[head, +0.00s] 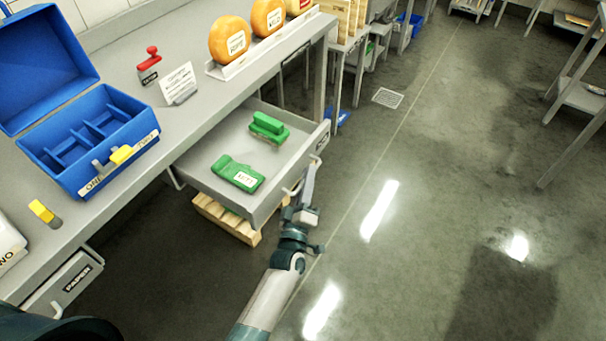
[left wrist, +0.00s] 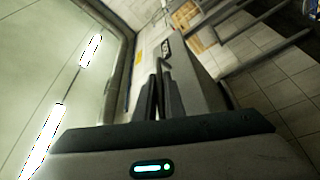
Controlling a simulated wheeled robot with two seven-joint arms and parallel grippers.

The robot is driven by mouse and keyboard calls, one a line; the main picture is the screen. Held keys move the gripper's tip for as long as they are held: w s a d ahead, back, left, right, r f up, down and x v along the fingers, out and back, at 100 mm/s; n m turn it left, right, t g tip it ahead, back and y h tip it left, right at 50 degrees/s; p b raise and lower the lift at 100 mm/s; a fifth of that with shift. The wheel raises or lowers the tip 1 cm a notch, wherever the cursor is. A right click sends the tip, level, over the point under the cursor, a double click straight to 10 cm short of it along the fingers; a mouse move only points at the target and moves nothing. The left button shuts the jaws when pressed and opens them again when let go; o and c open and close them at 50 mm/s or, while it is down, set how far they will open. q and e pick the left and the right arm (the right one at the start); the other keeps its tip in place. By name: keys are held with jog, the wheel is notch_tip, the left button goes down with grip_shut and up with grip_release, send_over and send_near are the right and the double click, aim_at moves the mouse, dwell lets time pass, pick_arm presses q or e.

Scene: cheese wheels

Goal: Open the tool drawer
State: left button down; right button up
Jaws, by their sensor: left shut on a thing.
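The tool drawer (head: 215,155) stands pulled out from under the grey bench, its inside in plain view. Two green tools lie in it: one (head: 237,174) near the front left with a white label, one (head: 268,127) towards the far side. My left gripper (head: 298,193) is at the handle on the drawer's front and is shut on it. In the left wrist view the fingers (left wrist: 160,95) are close together beside the drawer front (left wrist: 188,70); the handle between them is mostly hidden. My right gripper is not in view.
The bench top holds a blue divided box (head: 88,130), a red-topped stamp (head: 149,66), a small sign (head: 179,84) and orange cheese wheels (head: 230,40). A wooden pallet (head: 228,221) lies under the drawer. Another drawer (head: 68,282) sits lower left. The floor right of the drawer is clear.

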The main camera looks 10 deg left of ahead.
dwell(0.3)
pick_arm(q)
jog(key=c, duration=2.1)
grip_release()
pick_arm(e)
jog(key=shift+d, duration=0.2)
pick_arm(q)
jog(key=shift+s, duration=0.1)
